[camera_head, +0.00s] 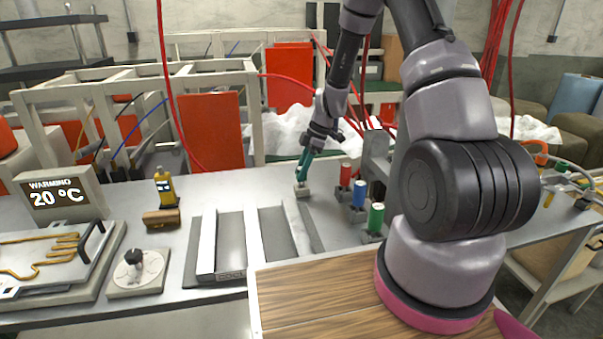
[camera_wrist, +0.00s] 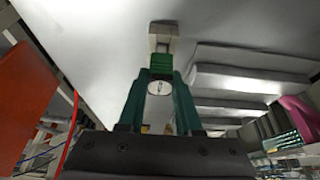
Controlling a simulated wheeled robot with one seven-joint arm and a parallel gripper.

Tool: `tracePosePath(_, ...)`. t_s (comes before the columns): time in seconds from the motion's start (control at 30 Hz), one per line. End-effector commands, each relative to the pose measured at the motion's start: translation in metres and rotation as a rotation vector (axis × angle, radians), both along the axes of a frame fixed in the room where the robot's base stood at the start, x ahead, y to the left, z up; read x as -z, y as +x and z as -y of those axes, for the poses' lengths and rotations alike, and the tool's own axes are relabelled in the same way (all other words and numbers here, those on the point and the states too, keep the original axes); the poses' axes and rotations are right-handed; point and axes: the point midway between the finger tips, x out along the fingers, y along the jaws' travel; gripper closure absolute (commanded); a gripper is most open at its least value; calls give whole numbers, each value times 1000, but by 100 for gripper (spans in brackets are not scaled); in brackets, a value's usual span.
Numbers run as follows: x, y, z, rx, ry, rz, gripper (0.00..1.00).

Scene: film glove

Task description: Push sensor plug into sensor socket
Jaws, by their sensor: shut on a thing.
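My gripper (camera_head: 304,170) points down at the back of the grey bench, its teal-green fingers shut. In the wrist view the fingertips (camera_wrist: 161,74) close on a small piece with a green ribbed part, which I take for the sensor plug (camera_wrist: 161,63). A round pale disc with a dark mark (camera_wrist: 160,87) shows between the fingers. A small beige block, probably the sensor socket (camera_wrist: 163,38), lies right at the tips; it also shows in the head view (camera_head: 302,191). Plug and block look in line. I cannot tell how deep the plug sits.
Red (camera_head: 346,173), blue (camera_head: 358,192) and green (camera_head: 376,217) capped cylinders stand right of the gripper. Grey metal bars (camera_head: 250,245) lie in front. Red cables hang behind.

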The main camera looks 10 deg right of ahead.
Motion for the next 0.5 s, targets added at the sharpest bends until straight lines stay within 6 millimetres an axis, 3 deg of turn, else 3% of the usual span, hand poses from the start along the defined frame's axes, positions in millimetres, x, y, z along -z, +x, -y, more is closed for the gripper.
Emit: tracePosePath(0.5, -21, 0, 0, 1, 0, 1, 100)
